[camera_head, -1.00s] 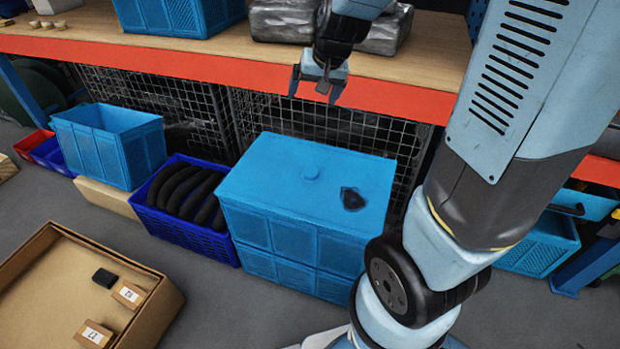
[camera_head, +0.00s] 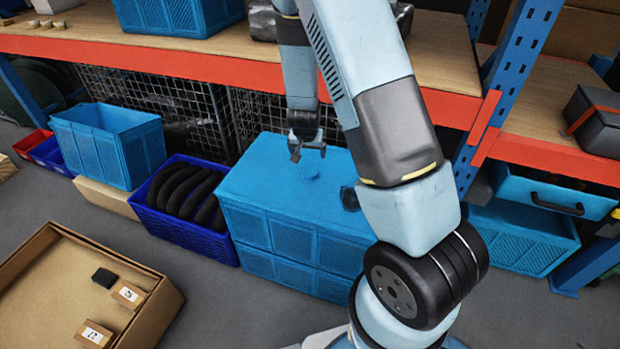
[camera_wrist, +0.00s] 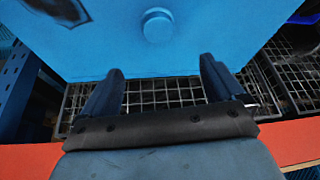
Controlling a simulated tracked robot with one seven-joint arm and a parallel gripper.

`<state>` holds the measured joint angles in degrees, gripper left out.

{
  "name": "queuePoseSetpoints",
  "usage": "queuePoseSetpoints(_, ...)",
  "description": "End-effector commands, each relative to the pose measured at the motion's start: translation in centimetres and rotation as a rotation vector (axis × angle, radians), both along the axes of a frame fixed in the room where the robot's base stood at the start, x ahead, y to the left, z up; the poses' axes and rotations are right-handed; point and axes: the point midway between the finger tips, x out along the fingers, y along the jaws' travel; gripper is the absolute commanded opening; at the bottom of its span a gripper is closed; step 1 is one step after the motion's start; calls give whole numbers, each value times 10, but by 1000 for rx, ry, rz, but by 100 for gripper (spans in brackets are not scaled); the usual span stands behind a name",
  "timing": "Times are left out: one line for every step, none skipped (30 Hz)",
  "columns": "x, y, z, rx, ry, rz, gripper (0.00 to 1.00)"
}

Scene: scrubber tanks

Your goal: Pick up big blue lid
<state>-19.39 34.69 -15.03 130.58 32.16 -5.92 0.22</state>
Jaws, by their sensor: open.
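The big blue lid (camera_head: 265,179) lies flat on top of a stack of blue crates (camera_head: 285,240) on the floor. A round blue knob (camera_head: 310,172) stands up from the middle of the lid. My gripper (camera_head: 308,152) is open and empty above the lid, near the knob, pointing down. In the wrist view the lid (camera_wrist: 210,35) fills the upper part, and the knob (camera_wrist: 157,25) lies beyond the gap between my open fingers (camera_wrist: 163,80). A dark patch on the lid is partly hidden by my arm in the head view.
An orange-edged shelf (camera_head: 230,75) runs behind the lid, with wire mesh below it. A blue basket of dark curved pieces (camera_head: 180,225) stands just left of the crates. An open cardboard box (camera_head: 165,300) lies at the front left.

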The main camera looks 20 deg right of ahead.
Motion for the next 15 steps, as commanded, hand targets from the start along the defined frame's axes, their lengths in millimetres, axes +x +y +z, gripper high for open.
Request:
queuePoseSetpoints(0,-1,-6,-8,2,-4,95)
queuePoseSetpoints(0,-2,-9,-12,2,-5,95)
queuePoseSetpoints(1,-3,-12,-17,1,-8,95)
queuePoseSetpoints(1,-3,-13,-19,1,-9,95)
queuePoseSetpoints(2,-4,-15,-20,0,-10,95)
queuePoseSetpoints(3,-5,-18,-21,0,-11,95)
queuePoseSetpoints(4,-5,-21,-22,1,-11,95)
queuePoseSetpoints(5,-6,-24,-23,2,-12,95)
queuePoseSetpoints(6,-7,-29,-22,2,-12,95)
queuePoseSetpoints(8,-8,-33,-22,2,-12,95)
queuePoseSetpoints(9,-9,-37,-22,2,-12,95)
queuePoseSetpoints(12,-10,-43,-22,2,-12,95)
queuePoseSetpoints(14,-10,-46,-21,2,-13,95)
queuePoseSetpoints(15,-11,-50,-21,2,-12,95)
queuePoseSetpoints(17,-11,-56,-21,3,-11,95)
